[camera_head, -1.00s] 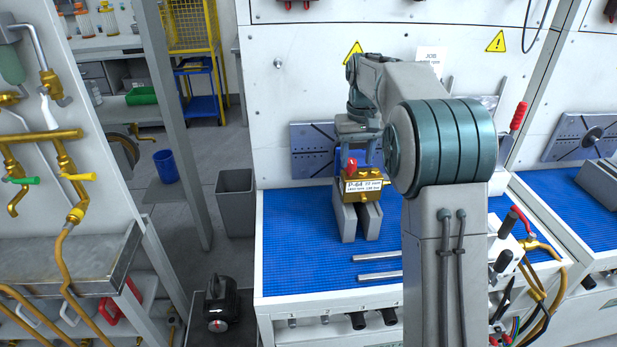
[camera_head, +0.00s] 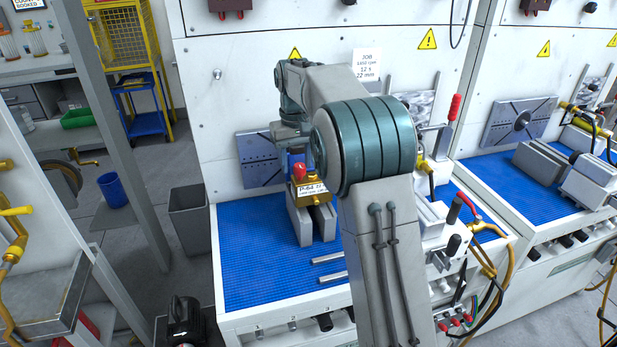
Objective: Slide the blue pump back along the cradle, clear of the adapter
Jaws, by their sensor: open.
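The blue pump (camera_head: 295,158) has a brass front block (camera_head: 312,190) with a red knob and a white label reading P-64. It rests on the grey two-block cradle (camera_head: 303,226) on the blue bench mat. My gripper (camera_head: 290,138) is open, pointing down at the pump's rear upper part. It is small and partly covered by my arm, so I cannot tell whether the fingers touch the pump. I cannot make out the adapter; the pump's far end is hidden.
A slotted grey plate (camera_head: 262,157) is mounted on the white back panel behind the pump. Two metal bars (camera_head: 328,258) lie on the mat in front of the cradle. A fixture with hoses (camera_head: 450,240) stands at right. The mat left of the cradle is clear.

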